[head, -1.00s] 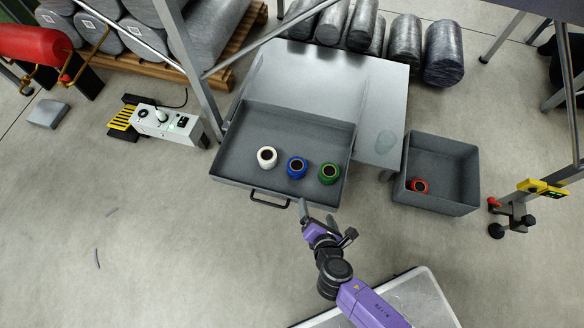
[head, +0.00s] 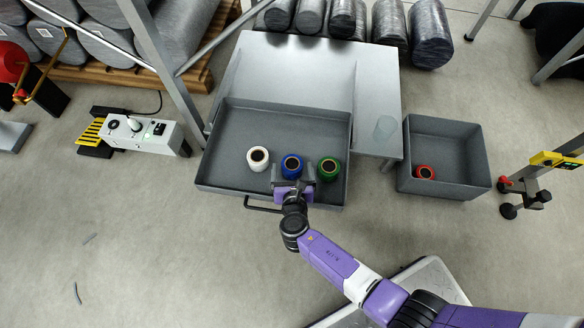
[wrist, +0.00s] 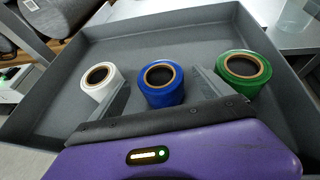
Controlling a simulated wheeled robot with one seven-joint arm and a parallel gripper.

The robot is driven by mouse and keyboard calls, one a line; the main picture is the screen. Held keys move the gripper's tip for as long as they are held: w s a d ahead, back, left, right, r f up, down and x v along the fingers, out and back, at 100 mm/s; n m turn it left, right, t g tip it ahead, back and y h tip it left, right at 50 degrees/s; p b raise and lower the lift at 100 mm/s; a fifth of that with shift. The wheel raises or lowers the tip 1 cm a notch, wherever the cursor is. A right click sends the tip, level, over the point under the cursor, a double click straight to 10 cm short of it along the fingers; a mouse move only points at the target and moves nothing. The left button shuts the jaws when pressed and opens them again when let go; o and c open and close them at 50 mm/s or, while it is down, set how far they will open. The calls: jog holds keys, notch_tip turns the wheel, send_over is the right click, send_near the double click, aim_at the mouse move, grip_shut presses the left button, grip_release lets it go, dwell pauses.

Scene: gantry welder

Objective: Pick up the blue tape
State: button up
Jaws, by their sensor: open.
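The blue tape (head: 292,166) stands in the grey drawer tray (head: 230,185), between the white tape (head: 258,158) and the green tape (head: 328,168). My gripper (head: 292,180) is open at the near side of the blue tape. In the wrist view my gripper (wrist: 160,100) has one finger on each side of the blue tape (wrist: 162,84). The left finger overlaps the white tape (wrist: 100,84) in the picture, and the right finger is beside the green tape (wrist: 242,70). I cannot tell whether the fingers touch any roll.
A grey bin (head: 445,185) with a red tape (head: 425,173) stands right of the drawer. The drawer's front wall and handle (head: 262,207) lie under my wrist. A clear cup (head: 384,128) stands behind right. The drawer's back half is empty.

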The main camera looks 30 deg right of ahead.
aim_at(293, 168)
jog(key=b+x, duration=0.1)
jog(key=x, duration=0.2)
jog(key=c, duration=1.6)
jog(key=shift+r, duration=0.1)
notch_tip(293, 168, up, 20)
jog(key=p, duration=1.3)
